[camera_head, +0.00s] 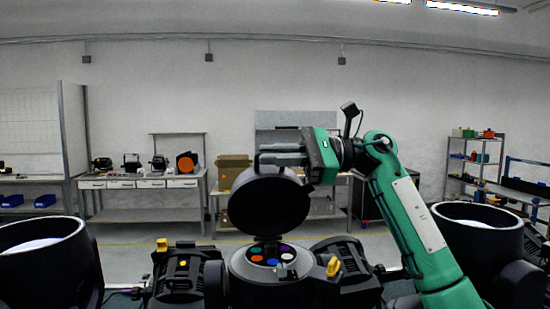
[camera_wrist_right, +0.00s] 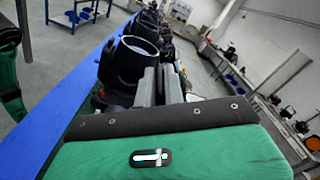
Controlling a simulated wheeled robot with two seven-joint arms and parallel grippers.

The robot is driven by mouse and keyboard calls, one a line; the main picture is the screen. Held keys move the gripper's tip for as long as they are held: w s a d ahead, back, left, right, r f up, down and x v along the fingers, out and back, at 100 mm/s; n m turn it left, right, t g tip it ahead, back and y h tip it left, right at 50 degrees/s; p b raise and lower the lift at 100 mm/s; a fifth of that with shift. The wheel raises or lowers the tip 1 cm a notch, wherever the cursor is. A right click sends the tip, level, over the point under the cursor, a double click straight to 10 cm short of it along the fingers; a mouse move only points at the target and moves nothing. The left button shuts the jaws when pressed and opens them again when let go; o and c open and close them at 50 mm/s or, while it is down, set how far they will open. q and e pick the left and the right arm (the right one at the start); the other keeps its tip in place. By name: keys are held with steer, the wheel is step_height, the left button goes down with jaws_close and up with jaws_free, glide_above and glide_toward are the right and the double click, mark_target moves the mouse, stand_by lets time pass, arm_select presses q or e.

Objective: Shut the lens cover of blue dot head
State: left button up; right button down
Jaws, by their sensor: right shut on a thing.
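A black par can head (camera_head: 238,262) stands in the middle of the head view, its face showing several coloured lenses. Its round black lens cover (camera_head: 268,208) stands open, upright above the face, with a loop handle at its top edge. My right gripper (camera_head: 264,155) reaches in from the right and is shut on the cover's handle at the top. In the right wrist view the gripper fingers (camera_wrist_right: 160,86) are close together; what lies between them is hard to see. My left gripper is out of view.
Open black cans stand at the left (camera_head: 70,262) and right (camera_head: 485,250). Dark units with yellow knobs flank the middle head; the left unit (camera_head: 180,272) bears a yellow dot. Benches and shelves stand farther back. Air above the row is free beside my arm.

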steer(key=c, duration=1.5)
jaws_free()
steer(key=shift+d, duration=0.1)
